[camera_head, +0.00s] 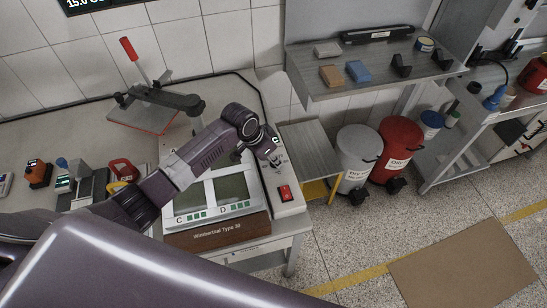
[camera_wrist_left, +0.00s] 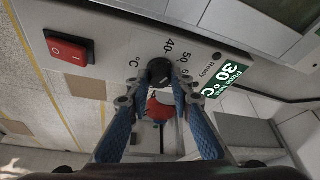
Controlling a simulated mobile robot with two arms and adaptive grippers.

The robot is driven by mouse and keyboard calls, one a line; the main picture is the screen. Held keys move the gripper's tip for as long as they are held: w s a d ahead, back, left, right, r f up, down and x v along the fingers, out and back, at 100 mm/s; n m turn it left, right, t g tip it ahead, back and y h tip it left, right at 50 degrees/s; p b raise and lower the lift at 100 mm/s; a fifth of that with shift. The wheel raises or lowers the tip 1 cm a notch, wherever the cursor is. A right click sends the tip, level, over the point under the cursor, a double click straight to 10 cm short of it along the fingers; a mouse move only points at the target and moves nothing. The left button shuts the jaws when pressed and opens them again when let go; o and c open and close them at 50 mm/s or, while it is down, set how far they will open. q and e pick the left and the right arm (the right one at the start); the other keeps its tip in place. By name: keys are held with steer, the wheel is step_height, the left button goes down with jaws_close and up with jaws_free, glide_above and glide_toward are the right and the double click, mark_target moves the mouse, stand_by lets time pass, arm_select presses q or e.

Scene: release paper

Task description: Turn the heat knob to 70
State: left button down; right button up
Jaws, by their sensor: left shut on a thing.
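The heat knob (camera_wrist_left: 160,70) is a small black round knob on the light grey panel (camera_wrist_left: 112,58) in the left wrist view. Printed marks 40, 50 and a partly covered 6 curve around it, with °C beside it. My left gripper (camera_wrist_left: 160,88) has its two blue-padded fingers shut on the knob's sides. The knob's pointer setting cannot be read. In the head view the left gripper (camera_head: 273,160) is over the panel beside the Windkertical Type 30 device (camera_head: 218,233), and the knob is hidden there. My right gripper is not in view.
A red rocker switch (camera_head: 285,193) sits on the same panel, near the left gripper; it also shows in the wrist view (camera_wrist_left: 70,50). A grey shelf (camera_head: 310,88) with small blocks, a grey bin (camera_head: 357,160) and a red bin (camera_head: 397,145) stand to the right.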

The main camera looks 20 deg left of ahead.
arm_select(q)
steer(key=shift+w+a+m+g+h+b, duration=0.15)
steer(key=shift+m+g+h+b, duration=0.25)
steer(key=shift+m, duration=0.7)
steer(key=m+b, duration=0.3)
steer(key=shift+w+f+m+g+h, duration=0.1)
steer(key=shift+f+m+g+h, duration=0.05)
steer(key=shift+m+g+h, duration=0.2)
steer(key=m+g+b, duration=0.1)
steer(key=m+b, duration=0.3)
steer(key=m+g+b, duration=0.2)
steer(key=m+b, duration=0.1)
steer(key=b, duration=0.1)
steer(key=m+g+b, duration=0.1)
steer(key=m+b, duration=0.3)
steer(key=shift+w+m+g, duration=0.35)
steer(key=shift+r+m+g+y+b, duration=0.1)
steer(key=shift+m+g+y+b, duration=0.25)
steer(key=shift+m+b, duration=0.75)
steer(key=shift+r+m+g+y+b, duration=0.15)
steer(key=shift+m+y+b, duration=0.25)
steer(key=shift+m+b, duration=0.65)
steer(key=c, duration=1.7)
jaws_free()
